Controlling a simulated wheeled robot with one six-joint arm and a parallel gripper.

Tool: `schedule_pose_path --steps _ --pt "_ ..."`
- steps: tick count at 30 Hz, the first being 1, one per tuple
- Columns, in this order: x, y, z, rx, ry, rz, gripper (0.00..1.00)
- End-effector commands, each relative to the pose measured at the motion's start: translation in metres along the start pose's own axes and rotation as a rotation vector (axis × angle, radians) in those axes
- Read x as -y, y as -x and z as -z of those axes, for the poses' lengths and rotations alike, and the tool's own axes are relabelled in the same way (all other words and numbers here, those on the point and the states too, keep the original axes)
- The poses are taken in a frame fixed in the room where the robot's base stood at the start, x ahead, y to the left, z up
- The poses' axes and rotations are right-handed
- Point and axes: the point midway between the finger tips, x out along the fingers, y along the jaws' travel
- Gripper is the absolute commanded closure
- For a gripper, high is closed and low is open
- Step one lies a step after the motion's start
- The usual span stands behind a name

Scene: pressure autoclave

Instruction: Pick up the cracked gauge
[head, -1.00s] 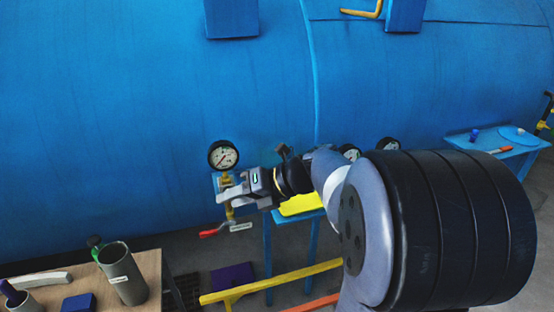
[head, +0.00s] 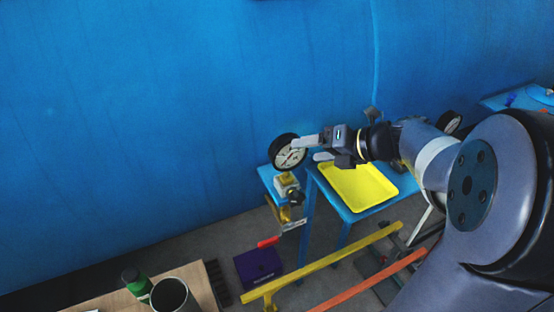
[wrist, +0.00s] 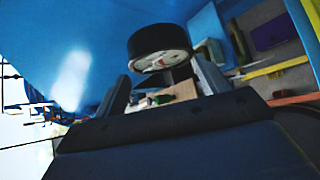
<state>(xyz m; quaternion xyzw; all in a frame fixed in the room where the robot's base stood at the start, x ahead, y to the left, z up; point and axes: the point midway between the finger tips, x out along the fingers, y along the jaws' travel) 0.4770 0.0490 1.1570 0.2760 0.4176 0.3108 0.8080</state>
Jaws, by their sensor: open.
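A round gauge with a black case and white face (head: 290,153) sits in front of the blue vessel, left of centre in the head view. I cannot make out a crack. A brass and white valve fitting (head: 286,185) is just below it; I cannot tell whether they are joined. My gripper (head: 307,148) is open, its pale fingers reaching left to the gauge's right side. In the wrist view the gauge (wrist: 158,44) is beyond and between the finger tips (wrist: 162,82), its face tilted downward. No firm hold on it shows.
A yellow tray (head: 358,187) lies on a blue stand under my arm. Another gauge (head: 449,122) is behind my arm. A yellow rail (head: 335,262) and orange rail (head: 372,281) run below. A wooden table (head: 205,290) with a grey cup (head: 172,294) is front left. A purple box (head: 258,265) is on the floor.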

Motion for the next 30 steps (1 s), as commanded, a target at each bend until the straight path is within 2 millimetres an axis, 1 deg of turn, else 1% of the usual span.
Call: schedule_pose_path --steps 1,3,10,11,15,19,22,27,28,30 --pt "-0.001 -0.009 0.001 -0.004 0.0 -0.003 0.25" --pt "-0.001 -0.017 0.0 -0.003 0.0 -0.003 0.19" --pt "-0.001 -0.034 -0.001 -0.002 -0.001 -0.002 0.01" --pt "-0.001 -0.038 -0.002 -0.003 -0.001 -0.001 0.0" --pt "-0.001 -0.06 -0.004 -0.005 -0.001 -0.002 0.0" --pt "0.0 -0.075 -0.004 -0.002 0.001 0.0 0.0" --pt "0.001 -0.078 -0.004 0.0 0.0 0.0 0.0" --pt "0.001 -0.078 -0.004 0.001 0.0 0.001 0.0" --pt "0.001 -0.078 -0.004 0.001 0.0 0.001 0.01" --pt "0.001 -0.078 -0.004 0.001 0.0 0.001 0.07"
